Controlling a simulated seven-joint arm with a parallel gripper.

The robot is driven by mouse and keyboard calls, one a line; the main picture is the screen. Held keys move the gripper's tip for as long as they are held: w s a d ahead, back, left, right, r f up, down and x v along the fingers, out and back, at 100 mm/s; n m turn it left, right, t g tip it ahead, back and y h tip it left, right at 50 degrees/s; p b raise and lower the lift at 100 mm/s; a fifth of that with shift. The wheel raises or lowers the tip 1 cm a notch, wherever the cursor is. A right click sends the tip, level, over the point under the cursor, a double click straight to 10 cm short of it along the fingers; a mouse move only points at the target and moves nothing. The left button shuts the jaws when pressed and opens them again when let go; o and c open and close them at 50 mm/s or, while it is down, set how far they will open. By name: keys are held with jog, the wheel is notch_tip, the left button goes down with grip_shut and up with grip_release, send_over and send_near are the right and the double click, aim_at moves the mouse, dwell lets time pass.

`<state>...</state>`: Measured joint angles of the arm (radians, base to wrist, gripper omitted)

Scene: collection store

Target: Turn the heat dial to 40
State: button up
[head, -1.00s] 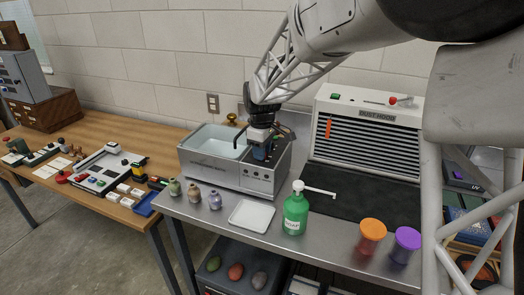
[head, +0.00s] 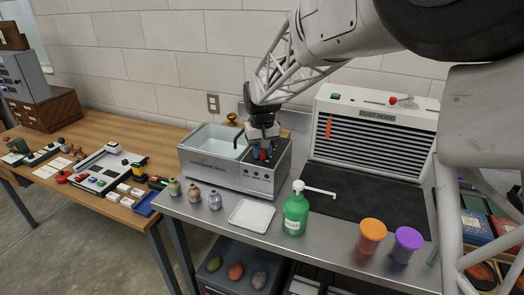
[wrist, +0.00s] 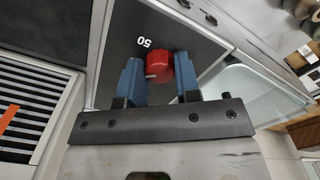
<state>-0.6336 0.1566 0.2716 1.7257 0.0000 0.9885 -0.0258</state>
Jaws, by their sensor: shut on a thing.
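The water bath (head: 222,168) is a grey metal box with an open basin on its left and a control panel on its right. The heat dial (wrist: 158,66) is a red knob with a pale pointer mark on top of the panel. The number 50 shows beside it in the wrist view; no other number is readable. My gripper (wrist: 158,78) has its blue fingers on either side of the red dial and is shut on it. In the head view the gripper (head: 263,155) stands over the right part of the bath, and the dial is mostly hidden.
A dust hood (head: 376,125) stands to the right of the bath. A green pump bottle (head: 295,214), a white tray (head: 251,215) and several small vases stand in front. Orange-lidded (head: 371,232) and purple-lidded (head: 406,242) jars are at the front right.

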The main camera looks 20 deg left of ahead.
aim_at(262, 152)
jog(key=shift+m, duration=0.7)
jog(key=o, duration=0.9)
jog(key=shift+r, duration=3.95)
